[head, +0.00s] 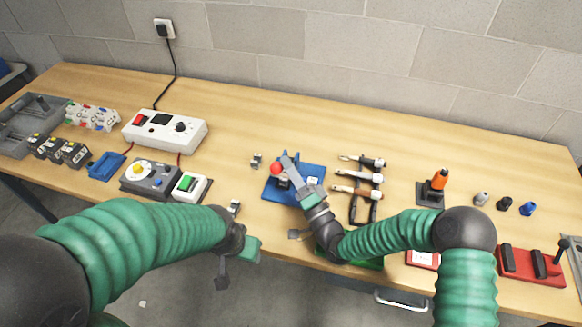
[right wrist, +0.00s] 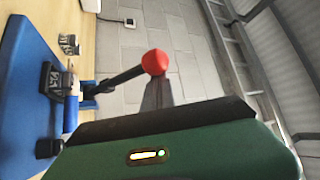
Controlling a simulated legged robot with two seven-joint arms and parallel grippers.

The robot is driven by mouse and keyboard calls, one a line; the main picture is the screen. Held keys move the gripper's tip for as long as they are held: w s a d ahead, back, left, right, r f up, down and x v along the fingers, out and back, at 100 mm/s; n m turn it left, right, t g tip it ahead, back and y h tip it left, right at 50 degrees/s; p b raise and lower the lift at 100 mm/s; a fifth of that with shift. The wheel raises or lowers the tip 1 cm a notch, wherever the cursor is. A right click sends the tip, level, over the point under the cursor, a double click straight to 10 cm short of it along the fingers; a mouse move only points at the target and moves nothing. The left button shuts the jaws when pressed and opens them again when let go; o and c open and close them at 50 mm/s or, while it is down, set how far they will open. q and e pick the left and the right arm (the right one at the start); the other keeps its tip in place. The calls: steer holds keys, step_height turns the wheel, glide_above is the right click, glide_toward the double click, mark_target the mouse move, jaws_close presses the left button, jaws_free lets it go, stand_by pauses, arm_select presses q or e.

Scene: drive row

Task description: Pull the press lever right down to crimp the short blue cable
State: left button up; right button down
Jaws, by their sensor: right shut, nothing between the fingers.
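The press stands on a blue base plate (head: 312,172) near the middle of the bench. Its black lever (right wrist: 122,77) rises from the press, raised and slanted, with a red ball knob (right wrist: 154,62) at its end. The knob also shows in the head view (head: 276,169). My right gripper (head: 286,158) is shut and empty over the press. In the right wrist view its fingers (right wrist: 157,88) are right by the knob; I cannot tell if they touch. A short blue piece (right wrist: 70,115) at the press may be the cable. My left gripper (head: 224,282) hangs at the front edge, its jaws unclear.
Pliers-like hand tools (head: 364,178) lie right of the press. Bare bench lies behind the press.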

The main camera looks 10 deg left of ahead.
steer(key=shift+s+f+b, duration=0.45)
steer(key=shift+s+b, duration=0.05)
steer(key=shift+s, duration=0.15)
